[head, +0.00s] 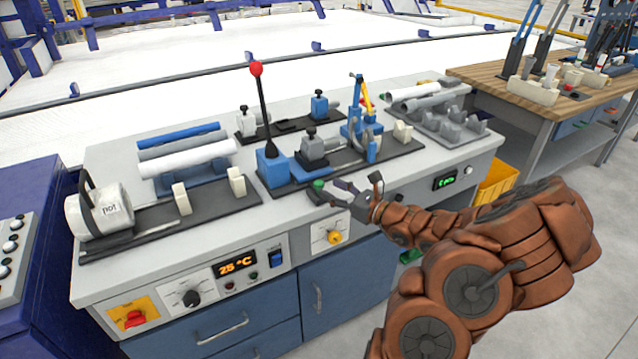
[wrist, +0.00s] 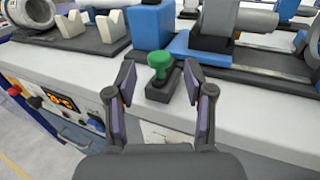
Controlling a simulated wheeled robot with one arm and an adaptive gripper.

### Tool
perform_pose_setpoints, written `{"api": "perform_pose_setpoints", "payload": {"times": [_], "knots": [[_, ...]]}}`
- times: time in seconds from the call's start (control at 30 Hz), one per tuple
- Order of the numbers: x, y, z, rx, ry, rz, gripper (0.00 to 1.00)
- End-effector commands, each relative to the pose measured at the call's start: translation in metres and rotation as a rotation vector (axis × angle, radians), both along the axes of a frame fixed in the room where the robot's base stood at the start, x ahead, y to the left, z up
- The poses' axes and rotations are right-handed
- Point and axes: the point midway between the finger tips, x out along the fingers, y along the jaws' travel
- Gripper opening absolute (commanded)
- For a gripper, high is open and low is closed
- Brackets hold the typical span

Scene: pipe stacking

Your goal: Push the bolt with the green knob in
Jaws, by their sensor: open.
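The green knob (wrist: 159,62) stands upright on a small dark base (wrist: 162,91) near the bench's front edge. It also shows in the head view (head: 318,185), just left of my gripper. My gripper (wrist: 158,78) is open in the wrist view, with one finger on each side of the knob and its base. The knob appears between or just beyond the fingertips, and I see no clear contact. In the head view my gripper (head: 345,192) reaches in from the right, low over the bench top. How far the bolt sits in cannot be told.
Behind the knob stands a blue block (head: 271,168) with a red-tipped lever (head: 262,105). A grey and blue clamp fixture (head: 315,150) is to its right. White V-supports (head: 181,198) and a heater drum (head: 100,212) are at left.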

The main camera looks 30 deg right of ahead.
Motion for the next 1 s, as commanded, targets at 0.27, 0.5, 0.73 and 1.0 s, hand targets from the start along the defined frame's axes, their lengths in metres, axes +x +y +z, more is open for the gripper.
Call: {"api": "perform_pose_setpoints", "payload": {"times": [0.27,0.5,0.73,1.0], "knots": [[0.030,0.011,0.000,-0.001,0.000,0.004,0.53],[0.045,0.015,0.000,-0.002,-0.001,0.001,0.53],[0.049,0.016,0.000,-0.003,-0.002,0.000,0.53],[0.048,0.016,0.000,-0.002,-0.002,0.000,0.42]]}}
